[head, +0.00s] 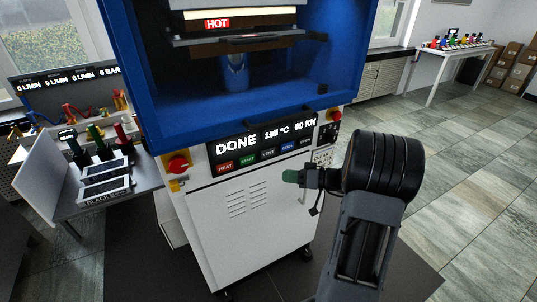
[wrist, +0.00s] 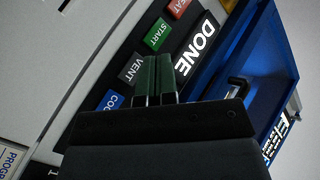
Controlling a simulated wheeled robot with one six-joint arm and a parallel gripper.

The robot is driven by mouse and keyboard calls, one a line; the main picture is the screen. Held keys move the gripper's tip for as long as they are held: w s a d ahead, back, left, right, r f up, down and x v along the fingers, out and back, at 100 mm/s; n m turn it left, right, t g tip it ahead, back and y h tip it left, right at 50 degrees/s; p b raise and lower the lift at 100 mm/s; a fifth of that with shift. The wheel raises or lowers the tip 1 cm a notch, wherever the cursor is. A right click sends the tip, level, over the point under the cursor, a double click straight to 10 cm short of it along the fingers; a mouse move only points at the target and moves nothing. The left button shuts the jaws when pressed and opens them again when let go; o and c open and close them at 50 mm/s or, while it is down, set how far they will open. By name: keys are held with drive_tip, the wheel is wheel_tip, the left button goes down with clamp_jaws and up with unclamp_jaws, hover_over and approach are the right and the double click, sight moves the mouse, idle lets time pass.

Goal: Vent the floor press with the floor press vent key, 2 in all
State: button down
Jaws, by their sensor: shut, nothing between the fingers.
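The floor press (head: 250,220) is a white cabinet with a blue chamber on top. Its dark panel reads DONE, 165 °C and 60 KN. The grey vent key (head: 268,154) lies in the key row between the green start key and the blue cool key. In the wrist view the vent key (wrist: 131,70) is just left of my fingertips. My gripper (head: 290,176) is shut and empty, with green fingertips, in front of the panel. It also shows in the wrist view (wrist: 156,62). I cannot tell whether the tips touch the panel.
A red HOT sign (head: 217,23) shows in the press chamber. A red knob (head: 178,163) is left of the panel. A bench (head: 62,200) with colored bottles stands at left. A white table (head: 440,57) and boxes are at back right. The tiled floor at right is clear.

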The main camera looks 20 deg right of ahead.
sight(268, 153)
drive_tip(key=w+a, duration=0.1)
drive_tip(key=w, duration=0.7)
drive_tip(key=shift+w+p, duration=0.3)
drive_tip(key=shift+w, duration=0.1)
drive_tip(key=shift+w+a+f+b, duration=0.1)
drive_tip(key=shift+w+b, duration=0.15)
drive_tip(key=shift+b, duration=0.35)
idle(1.8)
drive_tip(key=shift+w, duration=0.15)
